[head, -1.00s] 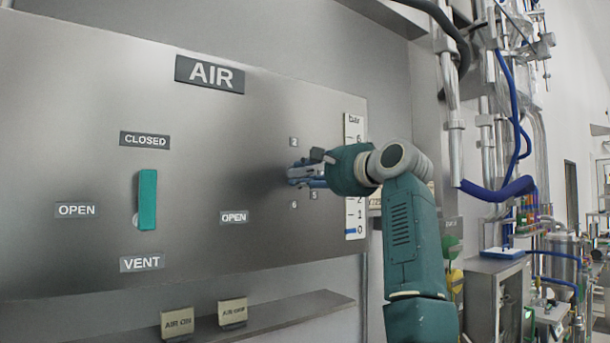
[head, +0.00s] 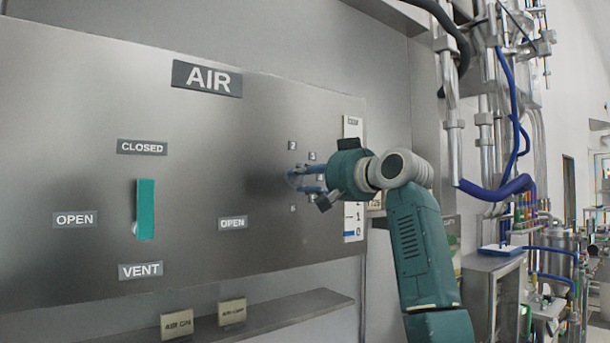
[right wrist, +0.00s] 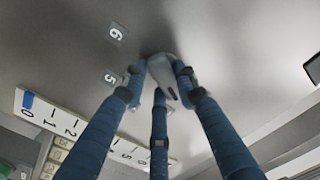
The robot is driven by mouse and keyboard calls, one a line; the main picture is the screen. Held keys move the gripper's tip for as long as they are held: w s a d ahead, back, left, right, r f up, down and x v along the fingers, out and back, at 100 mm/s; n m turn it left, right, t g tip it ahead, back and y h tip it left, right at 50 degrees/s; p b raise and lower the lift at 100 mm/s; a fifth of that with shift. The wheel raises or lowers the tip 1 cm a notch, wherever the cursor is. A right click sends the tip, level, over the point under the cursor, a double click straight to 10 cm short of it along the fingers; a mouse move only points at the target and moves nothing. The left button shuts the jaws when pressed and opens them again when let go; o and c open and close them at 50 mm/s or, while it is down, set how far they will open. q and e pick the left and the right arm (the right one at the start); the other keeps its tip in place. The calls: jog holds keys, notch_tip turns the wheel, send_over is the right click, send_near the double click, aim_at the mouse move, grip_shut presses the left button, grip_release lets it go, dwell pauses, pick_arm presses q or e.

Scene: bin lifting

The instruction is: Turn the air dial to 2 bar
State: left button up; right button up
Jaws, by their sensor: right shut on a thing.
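The air dial (right wrist: 165,72) is a grey knob on the steel panel, with a dark mark on its face. In the right wrist view it sits between the three blue fingers of my right gripper (right wrist: 160,80), which is shut on it. In the head view my right gripper (head: 300,180) is against the panel, and its fingers mostly hide the dial. The bar scale (head: 353,213) stands right of the dial, partly behind my wrist. Its blue indicator (right wrist: 28,100) is at the 0 end in the right wrist view. My left gripper is not in view.
A teal lever (head: 146,209) hangs vertically on the panel between CLOSED and VENT labels. A ledge (head: 290,308) with two small signs runs below the panel. Pipes and blue hoses (head: 500,188) stand to the right.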

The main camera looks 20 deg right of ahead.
jog(key=n+p, duration=0.1)
jog(key=n, duration=0.3)
jog(key=shift+n+p, duration=0.3)
dwell(0.3)
jog(key=o, duration=1.2)
jog(key=shift+c, duration=0.2)
jog(key=shift+r, duration=0.1)
jog(key=v, duration=1.1)
jog(key=shift+s+d, duration=0.15)
jog(key=shift+s, duration=0.25)
